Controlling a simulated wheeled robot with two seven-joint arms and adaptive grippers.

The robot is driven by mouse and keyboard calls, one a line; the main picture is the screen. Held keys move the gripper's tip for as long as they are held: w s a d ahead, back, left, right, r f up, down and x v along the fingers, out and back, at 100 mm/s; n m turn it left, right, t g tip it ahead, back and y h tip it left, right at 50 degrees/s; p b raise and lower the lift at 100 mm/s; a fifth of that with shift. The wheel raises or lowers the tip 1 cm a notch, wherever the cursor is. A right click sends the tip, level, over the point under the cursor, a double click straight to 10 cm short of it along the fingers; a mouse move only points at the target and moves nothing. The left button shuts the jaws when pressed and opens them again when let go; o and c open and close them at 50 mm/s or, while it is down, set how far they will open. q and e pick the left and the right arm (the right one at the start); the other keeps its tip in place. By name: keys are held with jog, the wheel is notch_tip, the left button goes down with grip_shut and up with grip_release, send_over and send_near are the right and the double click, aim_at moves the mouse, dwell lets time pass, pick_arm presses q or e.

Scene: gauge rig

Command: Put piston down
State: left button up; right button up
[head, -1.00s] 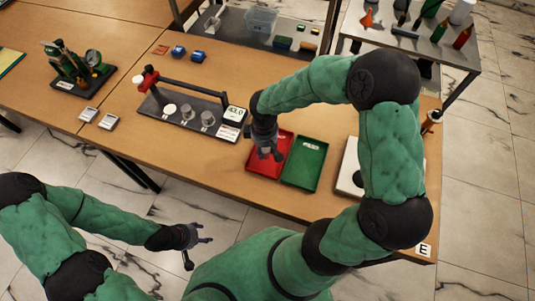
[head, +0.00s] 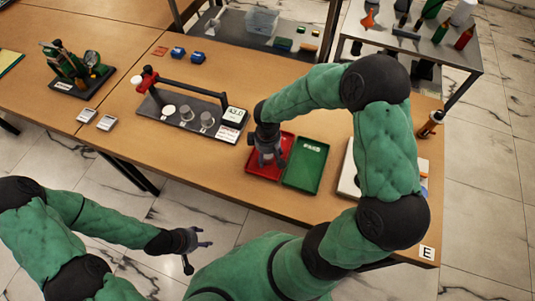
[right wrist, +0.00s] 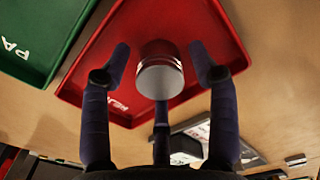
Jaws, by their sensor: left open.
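The piston (right wrist: 160,72), a short silver cylinder, is at the red reject tray (right wrist: 205,22) in the right wrist view. My right gripper (right wrist: 160,62) is around it with its fingers spread; narrow gaps show between the two side fingertips and the piston. Whether the third finger touches it is unclear. In the head view my right gripper (head: 267,153) is low over the red tray (head: 257,171) and hides the piston. My left gripper (head: 197,240) is open and empty, in front of the table.
A green tray (head: 306,164) marked PASS lies right of the red one. The gauge rig (head: 186,118), holding several round parts, stands to the left. Two blue blocks (head: 197,56) lie behind it. Two small grey devices (head: 106,123) sit at the table's left.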

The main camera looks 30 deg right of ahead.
pick_arm(q)
jog(key=shift+r, duration=0.15)
pick_arm(e)
jog(key=shift+r, duration=0.15)
jog(key=shift+r, duration=0.35)
pick_arm(q)
notch_tip(320, 180, up, 4)
jog(key=p, duration=0.4)
pick_arm(e)
notch_tip(320, 180, up, 11)
jog(key=shift+r, duration=0.2)
